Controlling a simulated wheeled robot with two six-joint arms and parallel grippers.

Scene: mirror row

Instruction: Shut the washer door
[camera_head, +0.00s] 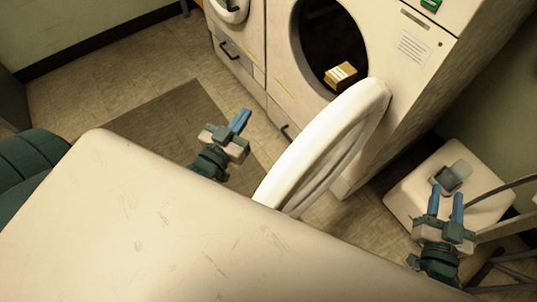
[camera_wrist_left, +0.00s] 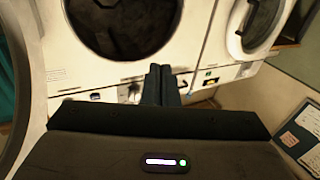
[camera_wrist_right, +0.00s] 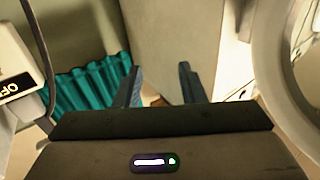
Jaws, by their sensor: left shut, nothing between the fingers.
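The washer (camera_head: 392,60) stands at the top right of the head view. Its round white door (camera_head: 318,135) is swung wide open, and the dark drum opening is bare. A yellow box (camera_head: 340,74) lies in the opening. My left gripper (camera_head: 241,120) is shut and empty, left of the door and apart from it. In the left wrist view the door ring (camera_wrist_left: 25,60) runs along the left edge and a dark drum opening (camera_wrist_left: 125,25) shows ahead. My right gripper (camera_head: 446,202) is open and empty, right of the door. The right wrist view shows a white ring (camera_wrist_right: 268,60) at the right.
A second machine (camera_head: 235,42) adjoins the washer on the left. A low white stand (camera_head: 405,190) with a grey object (camera_head: 450,178) is close by my right gripper. A large pale surface (camera_head: 150,220) fills the foreground. A dark mat (camera_head: 170,115) lies on the floor.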

